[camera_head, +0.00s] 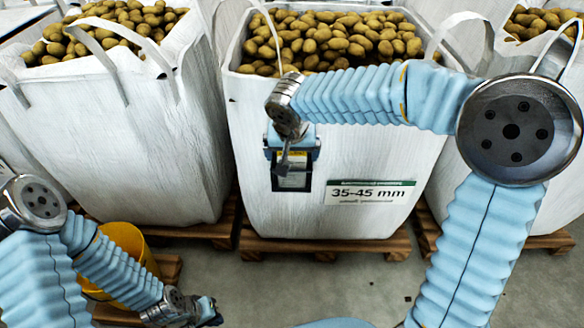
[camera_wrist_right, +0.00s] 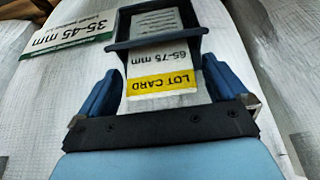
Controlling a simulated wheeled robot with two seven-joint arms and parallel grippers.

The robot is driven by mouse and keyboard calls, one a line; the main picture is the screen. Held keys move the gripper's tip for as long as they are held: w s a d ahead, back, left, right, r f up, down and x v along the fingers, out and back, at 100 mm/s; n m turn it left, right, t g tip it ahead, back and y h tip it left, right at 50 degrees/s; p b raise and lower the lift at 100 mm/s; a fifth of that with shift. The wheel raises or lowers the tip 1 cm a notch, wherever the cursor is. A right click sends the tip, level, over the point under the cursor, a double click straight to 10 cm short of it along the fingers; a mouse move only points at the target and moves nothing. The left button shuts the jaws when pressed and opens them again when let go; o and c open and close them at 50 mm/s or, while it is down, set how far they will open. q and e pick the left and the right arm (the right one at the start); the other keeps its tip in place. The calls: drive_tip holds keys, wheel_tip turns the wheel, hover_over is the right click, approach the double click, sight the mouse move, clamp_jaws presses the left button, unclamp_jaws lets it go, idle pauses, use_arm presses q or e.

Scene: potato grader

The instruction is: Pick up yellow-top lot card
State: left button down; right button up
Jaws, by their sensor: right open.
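The lot card (camera_wrist_right: 160,86) has a yellow band reading "LOT CARD" and white below with "65-75 mm". In the right wrist view it sticks out of a dark pocket holder (camera_wrist_right: 158,42), its far part inside. The holder (camera_head: 276,182) hangs on the front of the middle white bag. My right gripper (camera_wrist_right: 163,82) is open, with one blue finger on each side of the card, close to its edges. In the head view the right gripper (camera_head: 291,158) is at the holder's top. My left gripper (camera_head: 212,312) is low at the left, away from the card; its jaws are unclear.
A "35-45 mm" sign (camera_head: 370,194) is on the middle bag (camera_head: 350,160), right of the holder. Bags of potatoes stand on wooden pallets (camera_head: 325,247) on both sides. A yellow bucket (camera_head: 126,240) is behind my left arm. The floor in front is mostly clear.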

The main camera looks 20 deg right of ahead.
drive_tip(key=shift+w+f, duration=0.1)
drive_tip(key=shift+f, duration=0.15)
drive_tip(key=shift+r, duration=0.1)
drive_tip(key=c, duration=1.4)
